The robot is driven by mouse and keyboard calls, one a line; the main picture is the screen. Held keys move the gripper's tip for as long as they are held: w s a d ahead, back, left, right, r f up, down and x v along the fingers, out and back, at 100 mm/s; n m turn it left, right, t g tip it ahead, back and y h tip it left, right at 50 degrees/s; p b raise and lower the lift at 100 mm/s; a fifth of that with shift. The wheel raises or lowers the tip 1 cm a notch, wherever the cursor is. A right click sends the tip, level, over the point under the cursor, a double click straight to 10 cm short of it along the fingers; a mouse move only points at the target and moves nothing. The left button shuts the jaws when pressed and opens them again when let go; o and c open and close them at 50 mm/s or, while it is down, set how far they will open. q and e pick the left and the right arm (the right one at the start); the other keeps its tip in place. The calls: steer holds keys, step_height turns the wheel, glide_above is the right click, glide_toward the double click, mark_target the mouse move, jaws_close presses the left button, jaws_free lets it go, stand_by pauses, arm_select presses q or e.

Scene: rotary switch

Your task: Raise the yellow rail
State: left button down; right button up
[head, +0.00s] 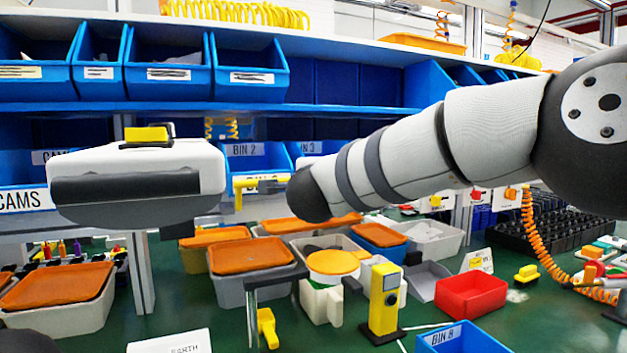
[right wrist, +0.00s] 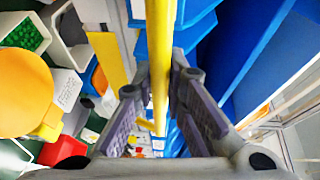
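The yellow rail (right wrist: 161,55) runs from the top edge down between the fingers of my right gripper (right wrist: 158,92) in the right wrist view. The fingers stand close on both sides of the rail and look shut on it. Exact contact at the pads is hard to see. In the head view a yellow bar with a bent end (head: 243,184) shows to the left of my right arm, which comes in from the right. There my right gripper is hidden behind the arm. My left gripper is not in view.
A white and dark unit (head: 200,165) stands to the left of the bar. Blue bins (head: 165,80) line the shelves behind. Lidded tubs (head: 250,285), a yellow post (head: 383,300) and a red bin (head: 470,297) crowd the green table below.

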steer(key=o, duration=0.3)
steer(key=s, duration=0.8)
steer(key=s+a+r, duration=0.1)
steer(key=s, duration=0.3)
steer(key=shift+r, duration=0.1)
